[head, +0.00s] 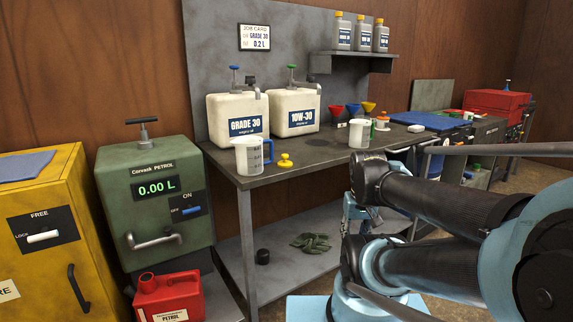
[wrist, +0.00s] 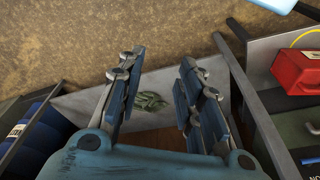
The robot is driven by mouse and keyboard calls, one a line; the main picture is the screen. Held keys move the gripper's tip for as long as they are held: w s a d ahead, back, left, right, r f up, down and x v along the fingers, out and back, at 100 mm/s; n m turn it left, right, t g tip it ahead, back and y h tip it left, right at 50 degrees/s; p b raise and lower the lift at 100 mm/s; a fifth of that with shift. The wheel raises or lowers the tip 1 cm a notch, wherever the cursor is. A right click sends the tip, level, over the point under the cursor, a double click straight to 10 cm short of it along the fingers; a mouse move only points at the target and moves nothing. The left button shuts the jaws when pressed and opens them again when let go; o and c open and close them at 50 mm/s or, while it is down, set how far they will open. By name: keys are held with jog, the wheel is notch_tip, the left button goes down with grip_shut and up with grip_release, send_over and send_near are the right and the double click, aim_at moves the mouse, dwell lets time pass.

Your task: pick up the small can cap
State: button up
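No part is labelled as the small can cap. A small yellow knobbed piece (head: 285,161) lies on the workbench, right of the white measuring jug, and looks like a cap. A red petrol can (head: 171,300) stands at the lower left with a round red piece (head: 147,282) on its top. A red can also shows at the right of the wrist view (wrist: 299,68). My gripper (wrist: 160,58) is open and empty, its fingers wide apart over the lower-shelf area. It touches neither the yellow piece nor the can. In the head view my arm hides much of it.
The workbench (head: 325,153) holds two white oil containers (head: 237,110), (head: 294,106), jugs (head: 249,156) and coloured funnels. Below, the shelf carries a green rag (head: 311,243) and a black round piece (head: 262,257). The green petrol cabinet (head: 150,205) and yellow cabinet (head: 45,230) stand left.

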jog(key=o, duration=0.3)
jog(key=shift+s+r, duration=0.15)
notch_tip(320, 180, up, 31)
jog(key=n+g, duration=0.2)
jog(key=n, duration=2.3)
send_over(285, 155)
jog(key=f, duration=1.7)
jog(key=shift+w+f, duration=0.1)
jog(key=shift+w, duration=0.1)
jog(key=shift+c, duration=0.5)
jog(key=c, duration=0.9)
